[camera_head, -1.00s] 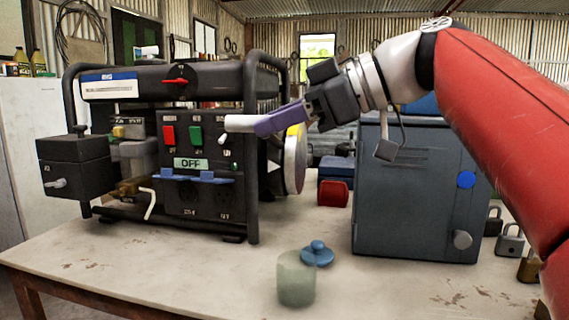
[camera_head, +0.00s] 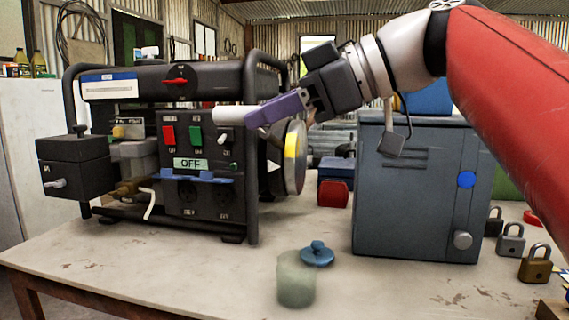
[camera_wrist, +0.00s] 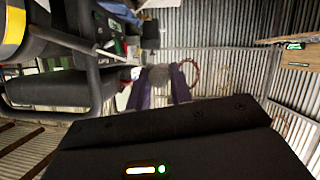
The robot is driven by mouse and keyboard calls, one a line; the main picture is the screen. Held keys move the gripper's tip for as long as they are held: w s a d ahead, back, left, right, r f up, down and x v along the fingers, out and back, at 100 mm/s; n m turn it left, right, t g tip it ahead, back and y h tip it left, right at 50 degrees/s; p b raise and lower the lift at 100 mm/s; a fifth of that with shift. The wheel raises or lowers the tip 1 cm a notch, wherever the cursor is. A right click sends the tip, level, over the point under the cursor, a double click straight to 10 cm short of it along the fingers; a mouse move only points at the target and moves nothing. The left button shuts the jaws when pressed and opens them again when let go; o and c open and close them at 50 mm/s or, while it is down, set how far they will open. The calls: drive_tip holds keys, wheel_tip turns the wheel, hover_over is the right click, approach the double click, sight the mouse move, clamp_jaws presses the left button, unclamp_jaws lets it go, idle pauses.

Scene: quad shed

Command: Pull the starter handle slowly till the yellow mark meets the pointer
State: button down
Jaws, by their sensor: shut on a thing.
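My gripper (camera_head: 252,117) has purple fingers and is shut on the pale starter handle (camera_head: 229,115), which juts left from the fingertips in front of the generator's panel. In the wrist view a grey shape, likely the handle (camera_wrist: 160,75), sits between the purple fingers. The round starter wheel (camera_head: 299,172) is at the generator's right side. Its yellow mark (camera_head: 290,147) is at the upper left of the rim, a little above the white triangular pointer (camera_head: 273,167). The cord cannot be clearly made out.
The generator (camera_head: 205,215) has a black frame and a panel with an OFF label. A grey metal cabinet (camera_head: 410,215) stands right of it. A translucent jar (camera_head: 296,281), a blue lid (camera_head: 317,255) and several padlocks (camera_head: 535,266) are on the table. The front left tabletop is clear.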

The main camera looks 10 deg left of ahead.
drive_tip(key=shift+s+a+r, duration=0.1)
drive_tip(key=shift+s+r, duration=0.15)
drive_tip(key=shift+s, duration=0.45)
drive_tip(key=shift+s+r, duration=0.15)
drive_tip(key=shift+s, duration=0.2)
drive_tip(key=shift+w, duration=0.1)
drive_tip(key=w+f, duration=0.3)
drive_tip(key=w, duration=0.5)
drive_tip(key=shift+w+d, duration=0.15)
drive_tip(key=shift+d, duration=0.2)
idle(0.4)
drive_tip(key=c, duration=1.2)
unclamp_jaws()
drive_tip(key=shift+o, duration=0.2)
